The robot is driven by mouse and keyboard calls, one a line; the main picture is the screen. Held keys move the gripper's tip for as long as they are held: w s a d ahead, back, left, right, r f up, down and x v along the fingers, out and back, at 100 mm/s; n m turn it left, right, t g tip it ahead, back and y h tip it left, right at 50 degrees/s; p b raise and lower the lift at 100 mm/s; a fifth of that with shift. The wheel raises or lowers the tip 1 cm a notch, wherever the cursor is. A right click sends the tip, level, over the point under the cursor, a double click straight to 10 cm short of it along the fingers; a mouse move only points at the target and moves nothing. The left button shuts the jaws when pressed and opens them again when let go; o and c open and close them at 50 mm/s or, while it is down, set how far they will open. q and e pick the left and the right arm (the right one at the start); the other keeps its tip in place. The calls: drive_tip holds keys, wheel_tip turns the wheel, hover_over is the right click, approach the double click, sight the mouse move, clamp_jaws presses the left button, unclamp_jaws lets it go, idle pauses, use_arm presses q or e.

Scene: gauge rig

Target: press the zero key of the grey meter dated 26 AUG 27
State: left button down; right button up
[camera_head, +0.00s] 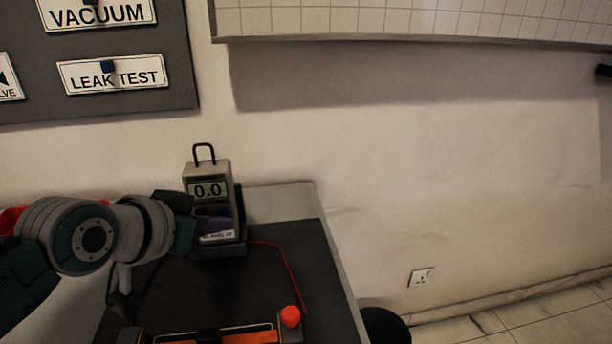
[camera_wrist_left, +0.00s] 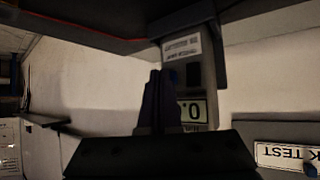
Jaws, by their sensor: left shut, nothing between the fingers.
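A grey meter (camera_head: 222,172) with a black loop handle stands upright in a dark holder near the back of the table, its display reading 0.0. A white label near its foot is too blurred for me to read the date for sure. My left gripper (camera_head: 205,218) is in front of the meter's lower face and hides part of it; I cannot see the zero key. In the left wrist view, which is upside down, the shut, empty fingers (camera_wrist_left: 160,78) are beside the meter's label (camera_wrist_left: 181,47) and display (camera_wrist_left: 192,111). I cannot tell whether they touch it. My right gripper is not in view.
A red lead (camera_head: 286,265) runs from the holder across the dark mat (camera_head: 265,285). An orange-and-black device (camera_head: 250,336) with a red knob (camera_head: 290,316) is at the front. A sign board (camera_head: 180,95) hangs on the wall. The floor right of the table is partly open.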

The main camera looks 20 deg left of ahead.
use_arm(q)
drive_tip(key=shift+s+d+r+p, duration=0.1)
drive_tip(key=shift+s+d+p, duration=0.15)
drive_tip(key=shift+s+p, duration=0.15)
drive_tip(key=shift+s, duration=0.1)
drive_tip(key=shift+s+d+p, duration=0.35)
drive_tip(key=shift+s+p, duration=0.1)
drive_tip(key=shift+s+d+p, duration=0.45)
drive_tip(key=shift+s+p, duration=0.15)
drive_tip(key=shift+s, duration=0.2)
drive_tip(key=shift+s+d+p, duration=0.4)
drive_tip(key=shift+s+p, duration=0.05)
drive_tip(key=shift+s, duration=0.2)
drive_tip(key=shift+s+d, duration=0.15)
drive_tip(key=shift+s, duration=0.1)
